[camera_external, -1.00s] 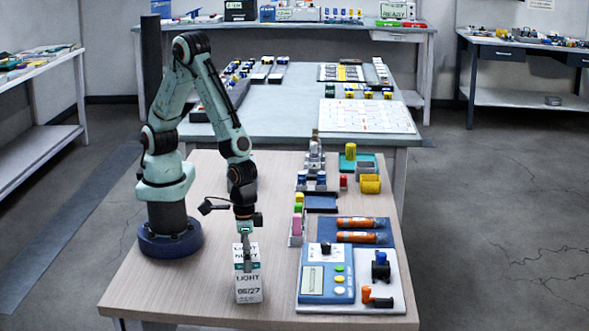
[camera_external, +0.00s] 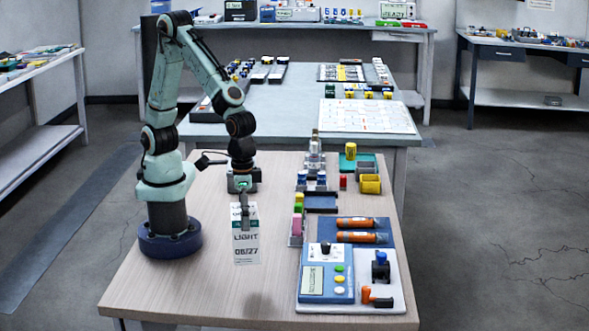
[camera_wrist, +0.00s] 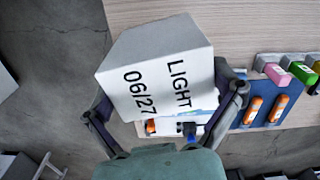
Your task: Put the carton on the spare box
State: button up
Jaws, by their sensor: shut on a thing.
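The carton (camera_external: 247,246) is a white box marked LIGHT and 06/27. It is upright in the external view, raised above the wooden table near its left front. My gripper (camera_external: 244,209) is above it and shut on its upper part. In the wrist view the carton (camera_wrist: 165,75) fills the middle, with a finger on each side. I cannot pick out a separate spare box; the carton and my arm hide part of the table behind them.
Right of the carton lie a blue control panel (camera_external: 328,283) on a white board, orange tubes (camera_external: 357,237) on a blue mat, and a rack with a pink block (camera_external: 297,224). Small bins (camera_external: 370,184) stand farther back. The table's front left is bare.

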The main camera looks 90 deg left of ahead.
jog(key=shift+s+a+r+m, duration=0.2)
jog(key=shift+s+a+m, duration=0.3)
jog(key=shift+m, duration=0.5)
jog(key=w+a+r+n, duration=0.2)
jog(key=a, duration=0.7)
jog(key=w+a+r+n, duration=0.1)
jog(key=a+r+n, duration=0.15)
jog(key=a, duration=0.65)
jog(key=w+a+r+n, duration=0.2)
jog(key=a, duration=0.7)
jog(key=s+a+r+n, duration=0.2)
jog(key=s+a+n, duration=0.4)
jog(key=s+a, duration=0.3)
jog(key=s+a+r+n, duration=0.2)
jog(key=s+a+n, duration=0.3)
jog(key=s+a, duration=0.45)
jog(key=shift+w+a+f, duration=0.75)
jog(key=shift+a+f, duration=1.5)
jog(key=shift+w+a+f, duration=0.75)
jog(key=shift+a+f, duration=1.5)
jog(key=shift+f, duration=0.05)
jog(key=shift+w+a+f, duration=0.75)
jog(key=shift+a+f, duration=1.5)
